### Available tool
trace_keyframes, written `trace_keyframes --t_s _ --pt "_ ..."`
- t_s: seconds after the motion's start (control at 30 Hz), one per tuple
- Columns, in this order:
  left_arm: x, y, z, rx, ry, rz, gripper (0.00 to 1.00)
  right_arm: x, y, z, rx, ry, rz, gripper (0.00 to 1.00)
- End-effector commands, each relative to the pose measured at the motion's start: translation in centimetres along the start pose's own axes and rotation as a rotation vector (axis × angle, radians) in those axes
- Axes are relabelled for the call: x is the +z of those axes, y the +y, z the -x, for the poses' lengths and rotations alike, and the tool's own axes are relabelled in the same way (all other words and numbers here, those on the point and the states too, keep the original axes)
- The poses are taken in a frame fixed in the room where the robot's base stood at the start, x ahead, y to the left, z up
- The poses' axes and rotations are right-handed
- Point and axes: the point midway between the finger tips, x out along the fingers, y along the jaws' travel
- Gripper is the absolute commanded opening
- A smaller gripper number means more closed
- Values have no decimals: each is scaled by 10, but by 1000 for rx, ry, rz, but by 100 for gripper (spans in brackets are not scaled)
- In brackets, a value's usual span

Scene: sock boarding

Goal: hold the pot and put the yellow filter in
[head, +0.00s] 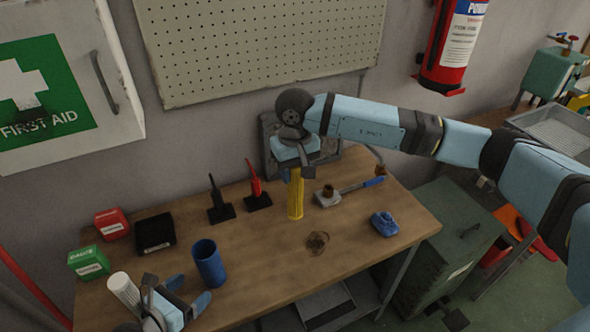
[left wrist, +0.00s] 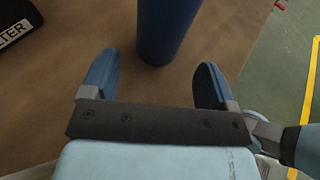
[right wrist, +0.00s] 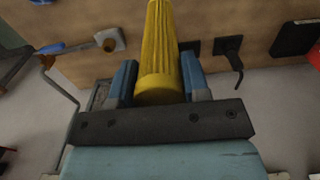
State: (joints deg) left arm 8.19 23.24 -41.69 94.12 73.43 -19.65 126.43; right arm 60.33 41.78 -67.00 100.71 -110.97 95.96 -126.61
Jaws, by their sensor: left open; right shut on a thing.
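The yellow filter (head: 296,197) is a long ribbed cylinder, held upright above the table by my right gripper (head: 296,172). In the right wrist view the filter (right wrist: 162,45) sits between the two blue fingers, which are shut on it. The blue pot (head: 209,264) is a cylinder standing upright on the table at the front left. My left gripper (head: 188,291) is open and empty, low in front of the pot. In the left wrist view the pot (left wrist: 167,25) stands just beyond the fingertips, apart from them. The pot's inside is mostly dark.
A white ribbed cylinder (head: 125,292) stands beside my left gripper. A black box (head: 155,234), red box (head: 111,224) and green box (head: 88,263) lie at the left. Black (head: 219,205) and red (head: 255,190) tools stand behind. A dark stain (head: 317,242) marks clear tabletop; a blue object (head: 385,224) is right.

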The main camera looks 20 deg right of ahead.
Motion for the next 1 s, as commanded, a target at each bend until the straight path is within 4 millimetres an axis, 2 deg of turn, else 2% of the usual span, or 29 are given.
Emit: trace_keyframes --t_s 0.1,0.4,0.6,0.9,1.0 --pt "-2 0 -20 0 -1 -2 81 0 0 -7 0 0 0 7" --pt "0 -1 -56 0 -1 0 81 0 0 -9 0 0 0 7" --pt "0 0 -66 0 0 -1 81 0 0 -10 0 0 0 7" --pt "0 0 -67 0 0 -2 81 0 0 -10 0 0 0 7" --pt "0 0 -67 0 0 -2 58 0 0 -10 0 0 0 7"
